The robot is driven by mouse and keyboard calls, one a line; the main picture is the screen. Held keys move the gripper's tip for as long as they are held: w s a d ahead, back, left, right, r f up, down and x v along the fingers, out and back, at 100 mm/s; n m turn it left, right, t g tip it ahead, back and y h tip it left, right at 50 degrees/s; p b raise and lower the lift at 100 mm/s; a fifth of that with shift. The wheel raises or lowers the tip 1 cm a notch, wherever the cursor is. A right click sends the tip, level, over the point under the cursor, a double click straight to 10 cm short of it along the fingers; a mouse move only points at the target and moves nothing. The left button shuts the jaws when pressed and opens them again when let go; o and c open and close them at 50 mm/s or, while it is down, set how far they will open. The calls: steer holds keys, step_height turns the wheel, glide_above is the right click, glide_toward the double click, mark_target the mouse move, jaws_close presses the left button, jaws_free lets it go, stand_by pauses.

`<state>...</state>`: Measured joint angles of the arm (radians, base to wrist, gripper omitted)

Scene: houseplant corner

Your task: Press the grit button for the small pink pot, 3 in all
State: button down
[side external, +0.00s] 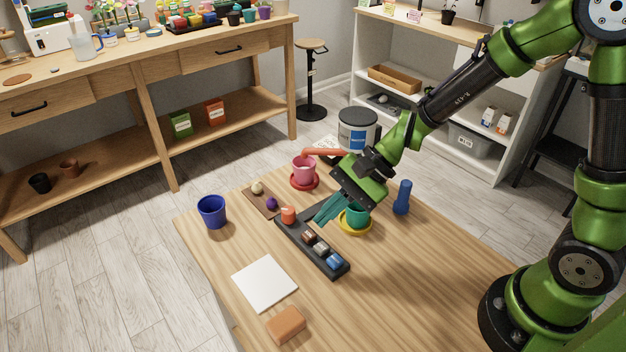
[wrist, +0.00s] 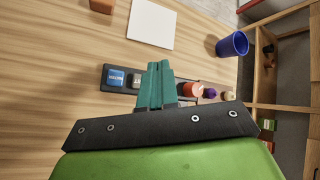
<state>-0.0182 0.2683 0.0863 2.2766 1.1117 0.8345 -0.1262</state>
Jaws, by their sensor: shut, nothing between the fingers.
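The small pink pot (side external: 303,174) stands upright on a red saucer (side external: 305,185) near the table's far edge. A black panel (side external: 340,272) carries a brown button (side external: 308,236), a grey button (side external: 321,248), a blue button (side external: 334,260) and an orange-red knob (side external: 288,214). I cannot read which is grit. My gripper (side external: 320,219) is shut and empty, its teal fingers pointing down above the panel. In the wrist view the fingers (wrist: 158,66) hide the panel's middle; the blue button (wrist: 116,78) and part of the grey button (wrist: 137,79) show to their left.
A teal pot (side external: 357,216) on a yellow saucer (side external: 368,229) and a blue bottle-like object (side external: 402,198) stand right of the panel. A blue cup (side external: 212,212), white sheet (side external: 264,283) and orange-brown block (side external: 286,324) lie left and in front. The front right table is clear.

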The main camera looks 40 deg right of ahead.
mark_target(327, 246)
step_height(327, 246, up, 4)
steer(key=shift+f, duration=0.1)
stand_by(0.4)
steer(key=shift+f, duration=4.45)
steer(key=shift+f, duration=0.1)
steer(key=shift+f, duration=0.3)
